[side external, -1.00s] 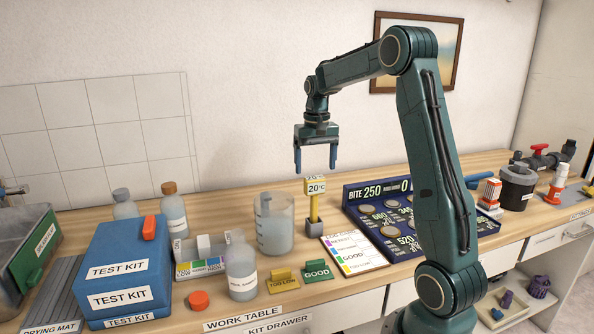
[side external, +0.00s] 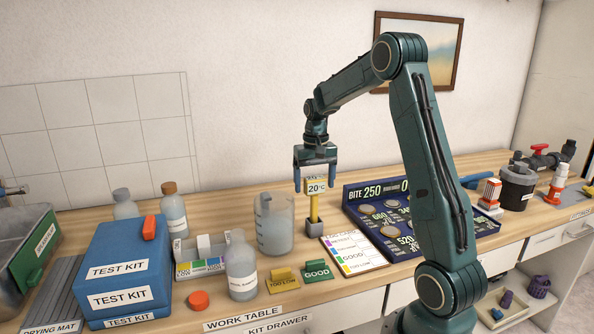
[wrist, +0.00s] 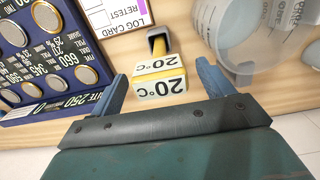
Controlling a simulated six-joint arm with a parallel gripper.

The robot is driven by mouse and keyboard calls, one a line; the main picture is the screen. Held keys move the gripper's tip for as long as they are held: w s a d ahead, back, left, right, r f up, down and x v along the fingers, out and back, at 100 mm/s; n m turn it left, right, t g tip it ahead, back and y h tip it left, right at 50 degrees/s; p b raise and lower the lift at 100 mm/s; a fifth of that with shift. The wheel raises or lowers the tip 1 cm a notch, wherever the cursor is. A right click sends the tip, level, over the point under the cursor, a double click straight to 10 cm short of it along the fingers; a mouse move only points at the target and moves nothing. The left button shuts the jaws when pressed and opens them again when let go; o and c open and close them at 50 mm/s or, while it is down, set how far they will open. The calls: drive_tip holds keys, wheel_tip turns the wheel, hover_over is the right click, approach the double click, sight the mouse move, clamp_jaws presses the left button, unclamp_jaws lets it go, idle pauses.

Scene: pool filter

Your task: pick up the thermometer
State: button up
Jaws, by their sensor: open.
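The thermometer (side external: 315,208) is yellow with a "20°C" label on its head and stands upright in a small dark grey holder (side external: 314,228) on the work table. In the wrist view the thermometer's head (wrist: 159,76) shows between my fingers. My gripper (side external: 316,187) is open, pointing down, with its blue fingers on either side of the head. In the wrist view there are gaps between the head and both fingers of my gripper (wrist: 160,85).
A clear beaker (side external: 275,224) stands close to the left of the holder. A log card (side external: 353,250) and a dark blue coin board (side external: 420,222) lie to the right.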

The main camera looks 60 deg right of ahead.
drive_tip(key=shift+c, duration=0.2)
drive_tip(key=c, duration=1)
drive_tip(key=shift+r, duration=0.15)
drive_tip(key=shift+c, duration=0.2)
wheel_tip(320, 180, up, 18)
idle(0.7)
